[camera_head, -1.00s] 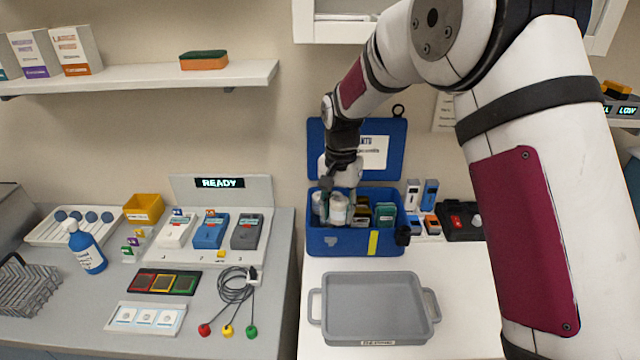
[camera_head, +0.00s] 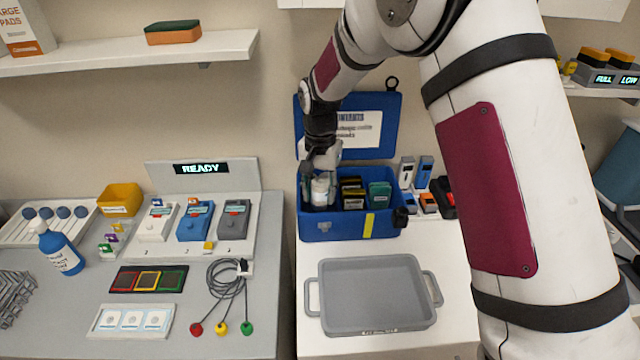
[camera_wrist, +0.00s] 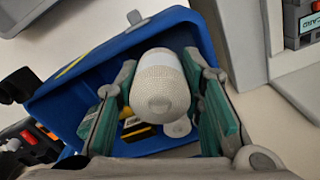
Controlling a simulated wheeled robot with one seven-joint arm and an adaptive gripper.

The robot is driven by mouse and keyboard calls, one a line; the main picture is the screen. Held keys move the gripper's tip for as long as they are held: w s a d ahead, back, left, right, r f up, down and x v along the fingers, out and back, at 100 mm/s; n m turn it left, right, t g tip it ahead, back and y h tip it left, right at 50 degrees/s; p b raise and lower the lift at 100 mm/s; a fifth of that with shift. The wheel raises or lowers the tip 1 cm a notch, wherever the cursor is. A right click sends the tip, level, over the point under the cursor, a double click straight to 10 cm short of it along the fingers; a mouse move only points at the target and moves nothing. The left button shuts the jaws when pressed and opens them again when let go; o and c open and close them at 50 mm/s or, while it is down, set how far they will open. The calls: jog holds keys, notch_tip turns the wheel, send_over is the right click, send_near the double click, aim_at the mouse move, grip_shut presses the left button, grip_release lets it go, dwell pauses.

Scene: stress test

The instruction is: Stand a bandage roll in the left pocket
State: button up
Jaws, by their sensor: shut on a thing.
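A white bandage roll (camera_head: 321,191) is held between the teal pads of my gripper (camera_head: 319,182), at the left pocket of the blue first-aid box (camera_head: 345,229). In the wrist view the roll (camera_wrist: 160,85) lies between the two fingers of my gripper (camera_wrist: 162,100), with its rounded end towards the camera. A second white round thing (camera_wrist: 178,127), probably another roll, shows partly behind it inside the box. How deep the held roll sits, and whether it touches the pocket floor, I cannot tell. The box's lid (camera_head: 383,110) stands open.
Dark and yellow packs (camera_head: 353,193) and a green pack (camera_head: 379,195) stand in the box right of the roll. A grey tray (camera_head: 372,292) lies in front of the box. Small orange and blue devices (camera_head: 426,185) stand right of it. A READY panel (camera_head: 203,169) is at left.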

aim_at(321, 182)
jog(key=shift+f+b, duration=0.9)
jog(key=shift+f, duration=2.7)
jog(key=o, duration=1.2)
jog(key=shift+c, duration=0.2)
jog(key=shift+r, duration=0.15)
jog(key=shift+r, duration=0.35)
notch_tip(321, 182, up, 11)
jog(key=shift+d+r, duration=0.1)
